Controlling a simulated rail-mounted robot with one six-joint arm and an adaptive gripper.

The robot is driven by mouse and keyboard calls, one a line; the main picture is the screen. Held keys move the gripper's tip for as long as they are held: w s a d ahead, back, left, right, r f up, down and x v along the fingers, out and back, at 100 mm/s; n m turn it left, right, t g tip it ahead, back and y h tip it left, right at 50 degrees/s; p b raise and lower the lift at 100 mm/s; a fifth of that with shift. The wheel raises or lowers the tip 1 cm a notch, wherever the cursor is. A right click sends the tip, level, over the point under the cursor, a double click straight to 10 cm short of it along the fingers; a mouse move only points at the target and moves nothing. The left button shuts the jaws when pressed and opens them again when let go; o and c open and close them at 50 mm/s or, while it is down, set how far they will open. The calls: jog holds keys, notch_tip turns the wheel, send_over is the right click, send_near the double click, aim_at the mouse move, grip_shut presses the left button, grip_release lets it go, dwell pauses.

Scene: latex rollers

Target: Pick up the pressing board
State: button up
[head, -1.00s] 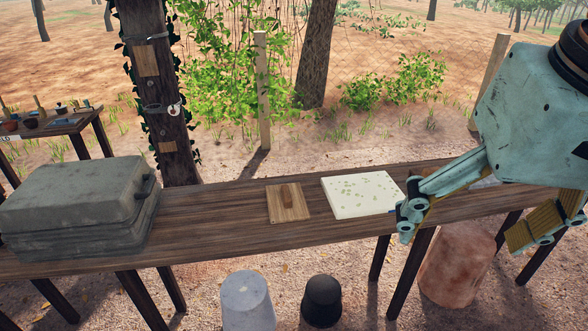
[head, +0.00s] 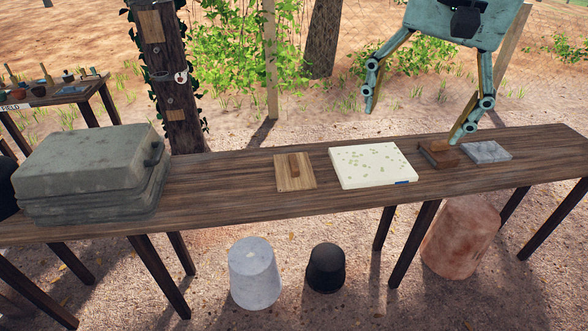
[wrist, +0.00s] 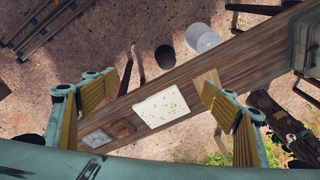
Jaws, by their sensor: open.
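A flat light-wood board with a darker raised grip, which looks like the pressing board (head: 295,172), lies on the long table, left of the white slab (head: 372,165). In the wrist view the pressing board (wrist: 204,79) shows beside the right finger, which partly covers it. My gripper (head: 412,124) is open and empty, raised above the table and to the right of the pressing board. In the wrist view my gripper (wrist: 158,80) has its fingers wide apart, with the white slab showing between them.
A brown wooden block (head: 438,153) and a grey slab (head: 486,151) lie right of the white slab. A large grey case (head: 90,170) fills the table's left end. The table (head: 220,190) is bare between case and pressing board. A post (head: 180,120) stands behind.

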jog(key=w+a+f+m, duration=0.1)
jog(key=w+a, duration=0.2)
jog(key=w, duration=0.4)
jog(key=w+a+f+m, duration=0.2)
jog(key=w, duration=0.5)
jog(key=m+g+p, duration=0.2)
jog(key=m+g, duration=0.1)
jog(key=m, duration=0.5)
send_over(294, 161)
notch_tip(294, 161, down, 28)
jog(key=shift+a, duration=0.15)
jog(key=shift+f, duration=0.15)
jog(key=shift+f+b, duration=0.4)
jog(key=shift+f, duration=3.8)
jog(key=shift+f, duration=0.1)
jog(key=shift+f, duration=2.5)
